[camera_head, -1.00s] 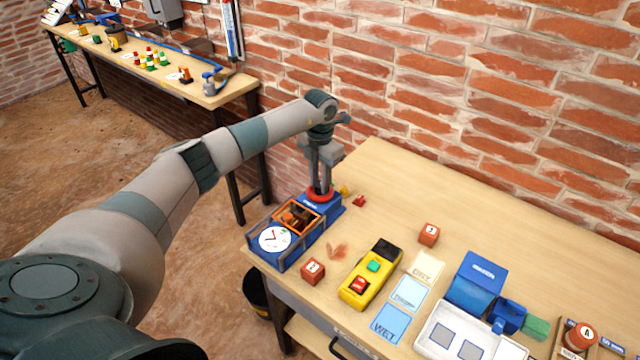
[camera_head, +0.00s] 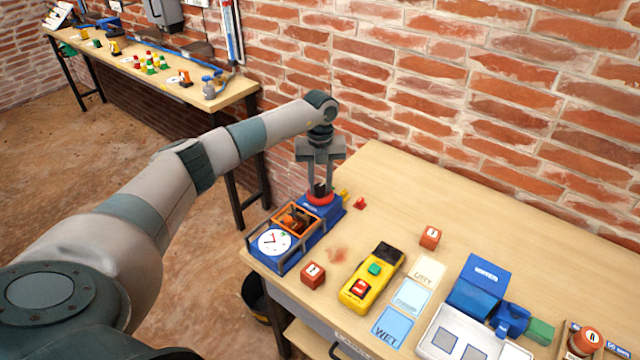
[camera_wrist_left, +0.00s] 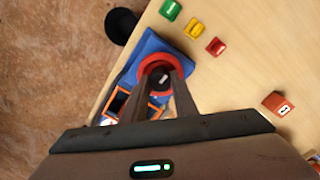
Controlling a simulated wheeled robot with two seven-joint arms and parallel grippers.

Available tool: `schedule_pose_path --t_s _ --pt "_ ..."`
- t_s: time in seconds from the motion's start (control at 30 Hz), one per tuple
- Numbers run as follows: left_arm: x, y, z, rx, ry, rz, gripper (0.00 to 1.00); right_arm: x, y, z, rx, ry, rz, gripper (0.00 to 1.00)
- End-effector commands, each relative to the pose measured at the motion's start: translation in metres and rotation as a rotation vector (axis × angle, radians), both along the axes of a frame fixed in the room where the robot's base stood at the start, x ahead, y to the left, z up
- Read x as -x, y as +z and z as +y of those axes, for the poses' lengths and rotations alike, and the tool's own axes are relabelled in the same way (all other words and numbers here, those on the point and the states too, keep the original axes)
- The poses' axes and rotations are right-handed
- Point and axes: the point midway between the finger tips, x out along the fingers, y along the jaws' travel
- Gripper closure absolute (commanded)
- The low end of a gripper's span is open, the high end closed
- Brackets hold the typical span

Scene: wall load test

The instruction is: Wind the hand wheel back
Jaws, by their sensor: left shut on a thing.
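The red hand wheel (camera_head: 321,198) sits on top of the far end of a blue device (camera_head: 262,259) at the left of the table. The device also carries an orange frame (camera_head: 296,219) and a white dial (camera_head: 274,242) with a red pointer. My left gripper (camera_head: 321,188) points down at the wheel and is shut on it. In the left wrist view the red wheel rim (camera_wrist_left: 155,61) shows around the fingertips (camera_wrist_left: 158,82), which close on its dark hub. My right gripper is not in view.
A yellow control box (camera_head: 371,277), red numbered cubes (camera_head: 313,275) and coloured cards (camera_head: 402,295) lie to the right. Small green, yellow and red blocks (camera_wrist_left: 194,28) stand beside the device. A brick wall (camera_head: 450,90) rises behind the table.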

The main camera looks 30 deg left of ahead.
Motion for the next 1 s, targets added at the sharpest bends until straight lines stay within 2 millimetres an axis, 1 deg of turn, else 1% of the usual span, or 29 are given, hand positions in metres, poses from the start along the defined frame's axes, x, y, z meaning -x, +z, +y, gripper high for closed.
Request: schedule_pose_path --t_s 0.23,0.63,0.67,0.7,0.73,1.0 --pt "-0.0008 0.0014 0.0008 -0.001 0.063 -0.003 0.96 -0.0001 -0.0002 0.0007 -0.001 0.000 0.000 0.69" --pt "-0.0008 0.0014 0.0006 0.000 0.069 -0.003 0.96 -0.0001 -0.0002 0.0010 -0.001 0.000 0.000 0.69" --pt "-0.0008 0.0014 0.0006 0.000 0.069 -0.003 0.67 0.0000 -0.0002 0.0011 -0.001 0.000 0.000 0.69" --pt "-0.0008 0.0014 0.0006 0.000 0.069 -0.003 0.57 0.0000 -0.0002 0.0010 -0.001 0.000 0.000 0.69" --pt "-0.0006 0.0013 0.0006 -0.001 0.068 -0.002 0.55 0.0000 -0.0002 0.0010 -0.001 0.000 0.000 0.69" --pt "-0.0003 0.0007 0.0002 0.000 0.067 -0.001 0.55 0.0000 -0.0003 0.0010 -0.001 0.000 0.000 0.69"
